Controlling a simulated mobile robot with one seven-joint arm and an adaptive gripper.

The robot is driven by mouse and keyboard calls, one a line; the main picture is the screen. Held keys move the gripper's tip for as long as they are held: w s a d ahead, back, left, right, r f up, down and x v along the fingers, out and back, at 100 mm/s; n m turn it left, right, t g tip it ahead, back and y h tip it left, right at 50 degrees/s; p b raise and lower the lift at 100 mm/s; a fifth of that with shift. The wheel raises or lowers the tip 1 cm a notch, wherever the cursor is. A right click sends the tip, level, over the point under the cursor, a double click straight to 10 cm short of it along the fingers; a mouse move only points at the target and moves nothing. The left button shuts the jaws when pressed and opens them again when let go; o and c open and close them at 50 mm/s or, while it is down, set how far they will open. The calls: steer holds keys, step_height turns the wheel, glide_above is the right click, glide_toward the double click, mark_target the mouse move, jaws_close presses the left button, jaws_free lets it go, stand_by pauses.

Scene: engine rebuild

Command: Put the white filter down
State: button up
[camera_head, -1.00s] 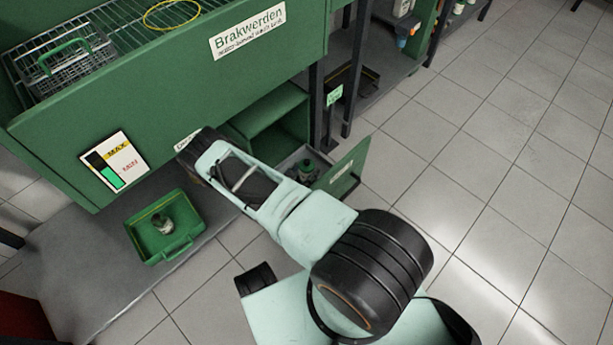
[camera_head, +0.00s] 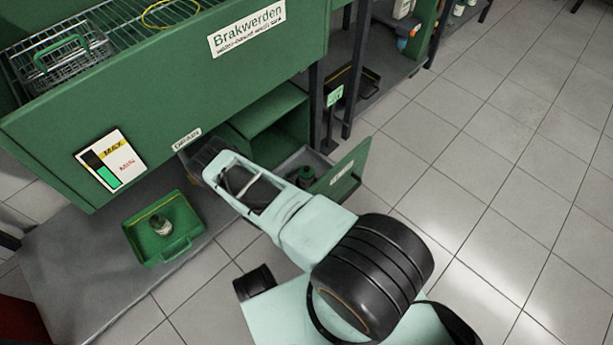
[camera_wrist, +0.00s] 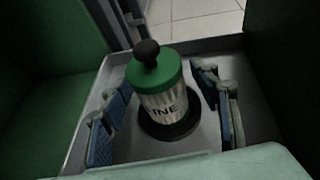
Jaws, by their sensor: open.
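My gripper (camera_wrist: 163,112) is open, with blue-padded fingers apart on either side of the filter. In the head view, my gripper is hidden behind my arm.
A green tray (camera_head: 184,240) with another canister (camera_head: 161,224) sits on the grey platform at lower left. The green washer cabinet (camera_head: 180,90) and the drawer's green front (camera_head: 345,172) stand close around my arm. The tiled floor at right is clear.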

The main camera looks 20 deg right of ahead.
steer(key=shift+r, duration=0.1)
steer(key=shift+s+a+r, duration=0.1)
steer(key=shift+a+r, duration=0.1)
steer(key=shift+r, duration=0.05)
steer(key=p+v, duration=0.3)
steer(key=v, duration=0.8)
steer(key=shift+a, duration=0.2)
steer(key=shift+s, duration=0.1)
